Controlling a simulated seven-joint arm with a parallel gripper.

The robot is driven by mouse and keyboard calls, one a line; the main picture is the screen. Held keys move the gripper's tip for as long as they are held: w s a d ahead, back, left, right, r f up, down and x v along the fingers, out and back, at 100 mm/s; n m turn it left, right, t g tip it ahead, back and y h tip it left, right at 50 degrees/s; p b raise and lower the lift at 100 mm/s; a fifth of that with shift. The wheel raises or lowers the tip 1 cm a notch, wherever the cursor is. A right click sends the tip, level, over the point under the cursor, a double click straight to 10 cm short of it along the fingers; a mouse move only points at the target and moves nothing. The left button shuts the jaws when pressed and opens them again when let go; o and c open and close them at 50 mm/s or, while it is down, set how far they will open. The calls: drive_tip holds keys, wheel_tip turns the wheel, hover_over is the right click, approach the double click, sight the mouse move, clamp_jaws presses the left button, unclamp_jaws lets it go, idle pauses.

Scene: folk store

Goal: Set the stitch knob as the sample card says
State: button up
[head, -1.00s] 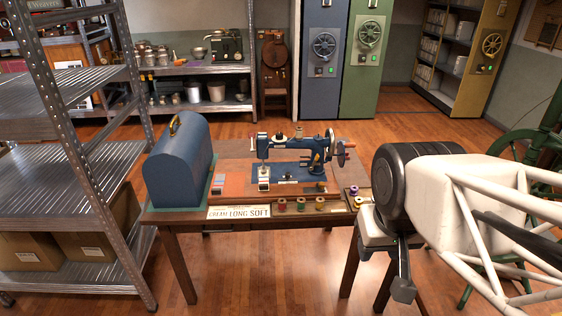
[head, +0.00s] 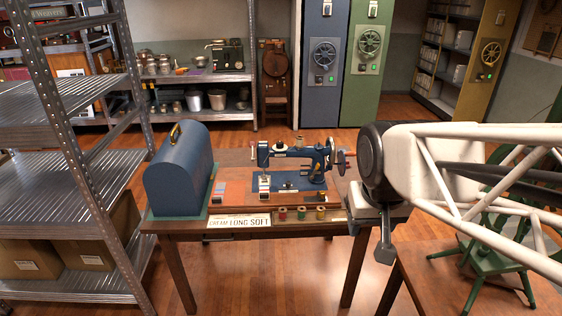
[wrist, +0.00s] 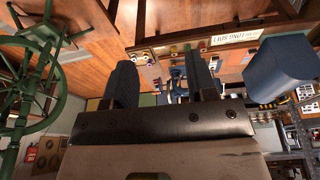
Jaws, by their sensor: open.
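A blue sewing machine (head: 295,163) stands on a wooden table (head: 230,157), its handwheel at the right end. The sample card (head: 239,220) lies at the table's front edge and reads "CREAM LONG SOFT". In the wrist view the card (wrist: 237,38) appears upside down. My gripper (head: 384,250) is at the right front of the table, to the right of the machine and apart from it. In the wrist view my gripper's two fingers (wrist: 163,80) are spread with nothing between them.
A blue domed case (head: 180,172) stands at the table's left end. Several thread spools (head: 301,214) line the front edge. A metal shelf (head: 75,190) stands at the left.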

drive_tip(key=w, duration=1.6)
drive_tip(key=m+t, duration=0.2)
hover_over(288, 182)
drive_tip(key=s, duration=0.3)
wheel_tip(288, 182, down, 28)
drive_tip(key=shift+s+a, duration=0.15)
drive_tip(key=shift+a, duration=0.15)
drive_tip(key=shift+f, duration=0.15)
drive_tip(key=shift+d+x, duration=0.2)
drive_tip(key=shift+x, duration=3.6)
drive_tip(key=shift+s, duration=0.1)
drive_tip(key=shift+c, duration=0.3)
